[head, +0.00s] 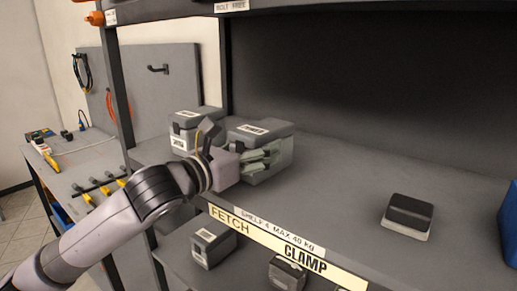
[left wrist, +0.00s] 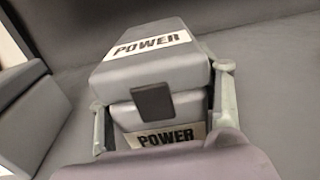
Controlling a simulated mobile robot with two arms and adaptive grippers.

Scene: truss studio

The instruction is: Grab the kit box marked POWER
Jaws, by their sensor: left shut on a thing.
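The grey kit box marked POWER (left wrist: 155,72) fills the middle of the left wrist view, with white labels on its lid and front and a dark latch between them. In the head view the box (head: 277,133) stands on the shelf. My left gripper (head: 262,160) is at its front, and in the left wrist view its fingers (left wrist: 164,115) press on both sides of the box. The box looks upright and seems to rest on the shelf. My right gripper is not in view.
Another grey labelled box (head: 195,119) stands close on the left. A small dark box (head: 408,215) sits farther right, and a blue item (head: 509,225) is at the right edge. More boxes (head: 213,243) stand on the lower shelf. The shelf between is clear.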

